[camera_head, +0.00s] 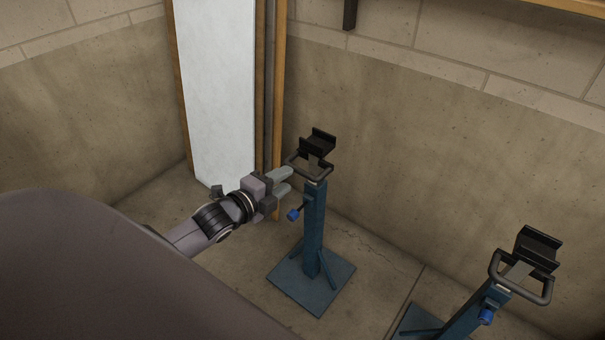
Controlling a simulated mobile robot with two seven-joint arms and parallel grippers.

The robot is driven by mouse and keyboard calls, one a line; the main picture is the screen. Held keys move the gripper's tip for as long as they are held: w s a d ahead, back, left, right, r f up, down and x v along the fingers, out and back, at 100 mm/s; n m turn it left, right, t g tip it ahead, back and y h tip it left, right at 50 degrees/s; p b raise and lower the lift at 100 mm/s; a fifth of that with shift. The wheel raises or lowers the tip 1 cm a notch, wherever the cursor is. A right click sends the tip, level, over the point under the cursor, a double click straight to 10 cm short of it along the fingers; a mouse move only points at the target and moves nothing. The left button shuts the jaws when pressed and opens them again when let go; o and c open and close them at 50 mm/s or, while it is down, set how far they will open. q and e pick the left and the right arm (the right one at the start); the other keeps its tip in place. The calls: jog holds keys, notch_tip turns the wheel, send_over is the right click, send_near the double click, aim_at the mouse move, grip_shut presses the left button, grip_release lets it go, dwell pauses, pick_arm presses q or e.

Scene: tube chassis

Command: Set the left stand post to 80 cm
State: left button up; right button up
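The left stand (313,235) is a blue square post upright on a flat blue base plate (311,282). A black cradle (318,145) tops it, with a dark loop handle (322,178) just below. A blue-ended knob (293,215) sticks out of its left side. My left gripper (291,180) reaches in from the left, its two grey fingers apart with nothing seen between them. Its tips are close to the left side of the handle; I cannot tell whether they touch it. No height scale is readable. My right gripper is not in view.
A second blue stand (464,318) with a black cradle and a blue knob stands at the lower right, partly cut off. A white panel (217,90) and wooden strips lean in the corner behind. Walls close off the back; bare concrete floor (375,265) lies between the stands.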

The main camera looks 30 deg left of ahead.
aim_at(298, 172)
pick_arm(q)
jog(key=shift+b+x, duration=1.1)
jog(key=shift+x, duration=2.4)
jog(key=shift+d, duration=0.1)
grip_shut()
